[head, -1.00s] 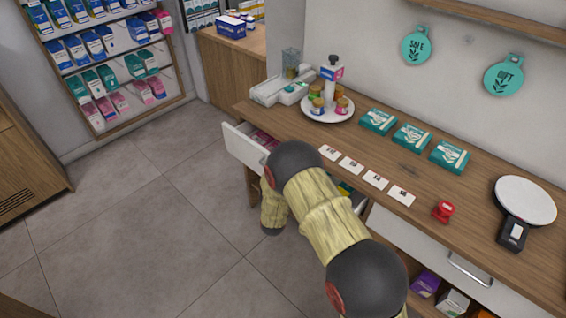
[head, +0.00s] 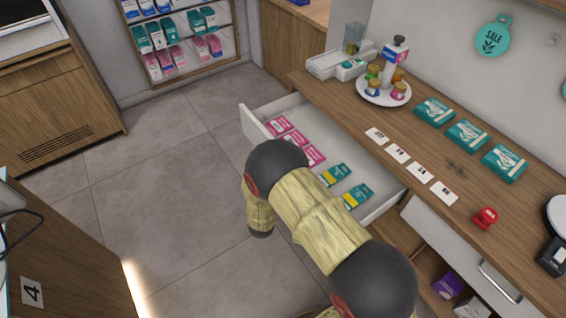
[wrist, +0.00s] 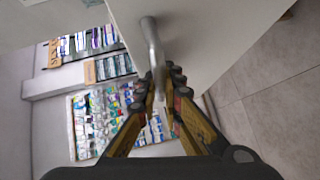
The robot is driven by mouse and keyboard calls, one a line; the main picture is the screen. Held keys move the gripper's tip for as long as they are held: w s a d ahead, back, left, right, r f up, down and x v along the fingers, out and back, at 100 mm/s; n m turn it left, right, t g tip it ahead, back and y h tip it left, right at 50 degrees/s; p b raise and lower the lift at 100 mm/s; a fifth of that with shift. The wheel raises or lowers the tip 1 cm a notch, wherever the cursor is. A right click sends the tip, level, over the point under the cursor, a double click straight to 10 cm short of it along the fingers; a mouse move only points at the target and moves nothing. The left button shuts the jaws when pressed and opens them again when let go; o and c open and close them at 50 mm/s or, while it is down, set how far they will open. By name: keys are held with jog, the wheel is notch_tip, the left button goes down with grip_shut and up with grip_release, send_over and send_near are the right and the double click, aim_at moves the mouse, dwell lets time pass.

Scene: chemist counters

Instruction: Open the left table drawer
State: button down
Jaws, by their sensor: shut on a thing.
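The left table drawer (head: 262,116) stands pulled out from the wooden counter in the head view. Pink packs (head: 296,139) and teal-and-yellow packs (head: 345,184) lie inside it. In the wrist view, the drawer's white front (wrist: 200,35) fills the upper middle, with its metal bar handle (wrist: 153,50) running down between the fingers. My gripper (wrist: 160,85) is shut on the handle. In the head view my arm hides the gripper, the handle and part of the drawer front.
The counter (head: 410,140) carries a round white tray (head: 383,92) with bottles, teal boxes (head: 467,135), white cards (head: 408,161) and a red object (head: 486,218). A second, shut drawer (head: 455,247) is at the right. Open floor (head: 170,170) lies left of the drawer.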

dwell(0.3)
jog(key=c, duration=2.2)
grip_release()
jog(key=shift+s, duration=0.1)
jog(key=s, duration=0.4)
jog(key=s+a+r, duration=0.1)
jog(key=s, duration=0.6)
jog(key=shift+s+a+r, duration=0.3)
jog(key=shift+a+r, duration=0.05)
jog(key=shift+a, duration=0.05)
jog(key=shift+f, duration=0.1)
